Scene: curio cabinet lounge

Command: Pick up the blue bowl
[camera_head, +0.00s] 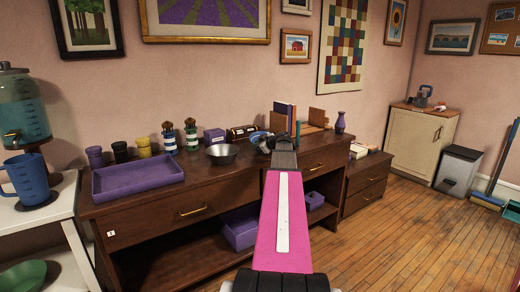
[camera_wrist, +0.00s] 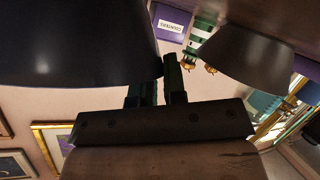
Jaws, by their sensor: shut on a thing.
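The blue bowl (camera_wrist: 75,40) fills the upper left of the wrist view as a large, dark, smooth curved shape. My gripper (camera_wrist: 158,88) is shut on its rim, with the wall between the two fingers. In the head view my own arm hides most of the gripper and the bowl. A small bluish patch shows there just left of the arm's end, too small to make out clearly.
A grey metal bowl (camera_head: 222,154) stands on the dark cabinet top, left of my arm; it shows in the wrist view (camera_wrist: 250,55). A purple box (camera_head: 214,136), jars and a purple tray (camera_head: 138,178) stand left. Upright books and a purple vase (camera_head: 340,122) are right.

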